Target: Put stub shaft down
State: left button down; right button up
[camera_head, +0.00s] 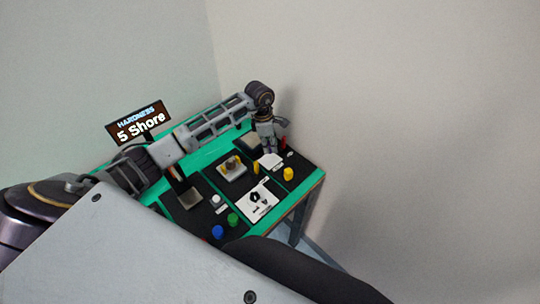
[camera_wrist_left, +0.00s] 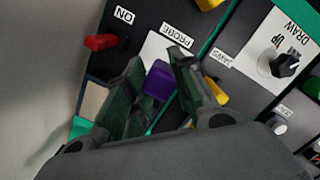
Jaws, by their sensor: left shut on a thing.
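My left gripper (camera_head: 270,150) reaches over the far right part of the green table in the head view. In the left wrist view my left gripper (camera_wrist_left: 163,85) is shut on a purple block-like piece (camera_wrist_left: 160,79), which I take to be the stub shaft. The fingers hide part of it. It shows in front of the white plate (camera_wrist_left: 153,46) by the PROBE label. I cannot tell whether it touches the plate. In the head view I cannot make out the piece. My right gripper is not in view.
A red lever (camera_wrist_left: 101,42) by the ON label and a yellow part (camera_wrist_left: 217,91) by the JAWS label flank the gripper. A knob (camera_wrist_left: 285,66) stands on a DRAW panel. The green table (camera_head: 290,215) carries buttons and black panels. A sign (camera_head: 138,122) reads "HARDNESS 5 Shore".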

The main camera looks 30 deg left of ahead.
pick_arm(q)
jog(key=shift+f, duration=0.15)
jog(key=shift+f, duration=0.35)
notch_tip(320, 180, down, 3)
jog(key=shift+r+b, duration=0.2)
jog(key=shift+b, duration=0.75)
jog(key=shift+f+b, duration=0.4)
jog(key=shift+f, duration=0.45)
jog(key=shift+f, duration=0.1)
jog(key=c, duration=1.2)
grip_release()
